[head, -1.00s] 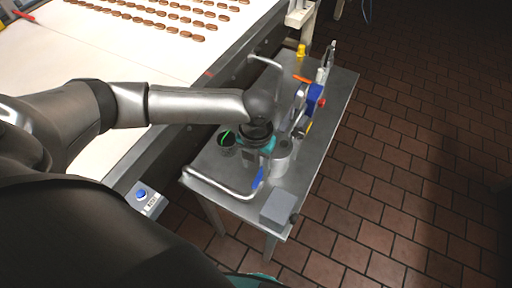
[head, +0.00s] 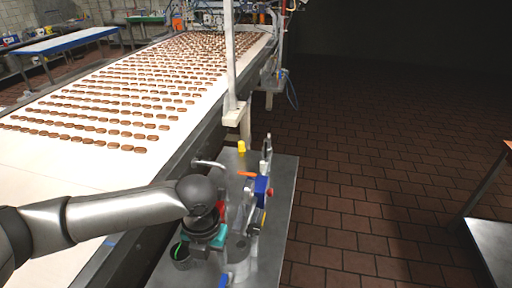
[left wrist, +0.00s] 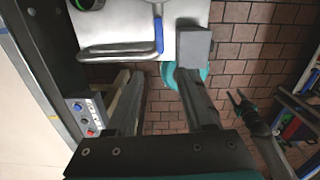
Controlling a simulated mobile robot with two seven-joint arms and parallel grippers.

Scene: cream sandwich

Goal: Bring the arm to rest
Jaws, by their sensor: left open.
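My left arm reaches in from the left in the head view, over the small steel table (head: 275,215). Its wrist bends down above the table, and the gripper's fingers are hidden there below the teal band. In the left wrist view my left gripper (left wrist: 160,98) has its two dark fingers well apart, with nothing between them. Past the fingers are the brick floor and the table's near edge. A dark forked gripper, apparently my right one (left wrist: 240,103), shows small at the right of that view; its opening is unclear.
A conveyor (head: 60,165) carrying rows of brown biscuits runs along the left. The steel table holds a dark cup (head: 181,256), a metal cylinder (head: 238,248), a blue-and-red device (head: 263,187) and a yellow item (head: 241,147). Another table (head: 490,250) stands right. Brick floor between is clear.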

